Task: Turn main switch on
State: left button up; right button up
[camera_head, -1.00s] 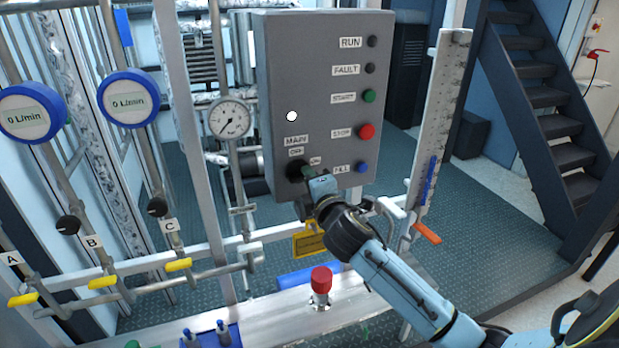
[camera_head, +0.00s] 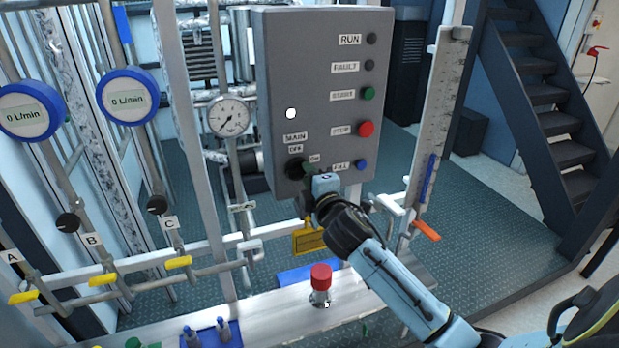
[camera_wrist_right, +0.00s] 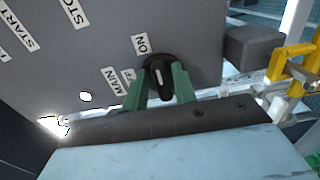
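The main switch is a black rotary knob (camera_head: 295,168) low on the left of the grey control box (camera_head: 270,60), below MAIN and OFF labels and beside an ON label. In the right wrist view, the knob (camera_wrist_right: 160,80) has a pale line on its handle; I cannot tell for sure which label it points to. My right gripper (camera_head: 306,172) is at the knob. In the wrist view, its green fingers (camera_wrist_right: 159,88) stand apart on both sides of the handle, seemingly with small gaps; contact is unclear. My left gripper is out of view.
A red stop button (camera_head: 366,129), green start button (camera_head: 368,93) and blue fill button (camera_head: 361,165) sit right of the knob. A pressure gauge (camera_head: 229,116) is left of the box. A red-capped fitting (camera_head: 321,278) stands on the bench below.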

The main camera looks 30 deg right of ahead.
jog(key=shift+o, duration=1)
jog(key=shift+s, duration=0.1)
jog(key=b+v, duration=0.2)
jog(key=v, duration=1.1)
jog(key=shift+s, duration=0.1)
